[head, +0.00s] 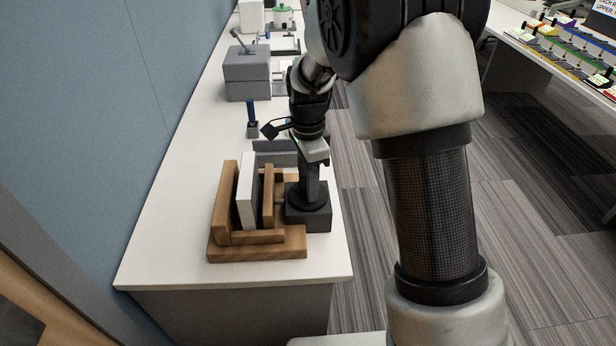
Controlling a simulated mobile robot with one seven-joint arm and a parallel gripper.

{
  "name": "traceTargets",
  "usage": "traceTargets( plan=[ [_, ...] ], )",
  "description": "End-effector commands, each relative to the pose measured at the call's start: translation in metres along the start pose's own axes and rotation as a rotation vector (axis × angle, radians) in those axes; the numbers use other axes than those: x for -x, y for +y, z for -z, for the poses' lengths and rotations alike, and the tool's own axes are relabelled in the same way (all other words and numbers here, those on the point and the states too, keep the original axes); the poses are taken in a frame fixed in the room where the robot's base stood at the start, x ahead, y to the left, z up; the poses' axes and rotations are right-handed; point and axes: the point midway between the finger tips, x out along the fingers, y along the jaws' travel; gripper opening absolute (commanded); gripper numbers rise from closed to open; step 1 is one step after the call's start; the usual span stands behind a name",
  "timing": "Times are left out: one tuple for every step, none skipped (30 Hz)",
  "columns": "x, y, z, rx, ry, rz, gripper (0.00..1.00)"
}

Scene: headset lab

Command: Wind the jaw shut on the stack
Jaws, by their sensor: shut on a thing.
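A wooden vise (258,252) stands near the front end of the white table. Its fixed wooden jaw (224,200) is at the left and its moving wooden jaw (268,195) at the right. A white and grey stack (247,190) stands upright between them, with a narrow dark gap seeming to show before the moving jaw. A dark block (308,212) sits right of the moving jaw, joined by a short rod. My gripper (313,185) points down at the block's top and is shut on what looks like the vise's handle, mostly hidden by the fingers.
A grey slab (275,150) lies just behind the vise. A small blue-handled tool (251,118) stands beyond it, and a grey box with a lever (247,75) farther back. A blue wall (120,110) borders the table's left. The table's front left corner is clear.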

Motion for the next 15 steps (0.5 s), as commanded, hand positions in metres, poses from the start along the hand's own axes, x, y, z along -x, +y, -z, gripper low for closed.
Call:
traceTargets(
  plan=[
    [0.004,-0.0003,0.0001,-0.044,0.002,0.001,0.14],
    [0.004,-0.0002,0.0,-0.072,0.001,0.001,0.14],
    [0.0041,-0.0002,0.0004,-0.111,0.002,0.001,0.14],
    [0.004,-0.0002,0.0004,-0.139,0.002,0.001,0.14],
    [0.0039,-0.0003,0.0001,-0.167,0.002,0.001,0.14],
    [0.0039,-0.0003,0.0002,-0.204,0.002,0.001,0.14],
    [0.004,-0.0002,0.0005,-0.232,0.002,0.001,0.14],
    [0.0041,-0.0001,0.0005,-0.258,0.002,0.0,0.14],
    [0.0042,-0.0002,0.0002,-0.292,0.002,0.001,0.14],
    [0.0041,-0.0003,0.0002,-0.318,0.002,0.001,0.14],
    [0.004,-0.0004,0.0005,-0.342,0.002,0.001,0.14],
    [0.0038,-0.0005,0.0006,-0.374,0.002,0.001,0.14],
    [0.0037,-0.0005,0.0006,-0.396,0.002,0.001,0.14],
    [0.0037,-0.0005,0.0005,-0.417,0.002,0.001,0.14],
    [0.0037,-0.0005,0.0005,-0.445,0.001,0.001,0.14]
  ],
)
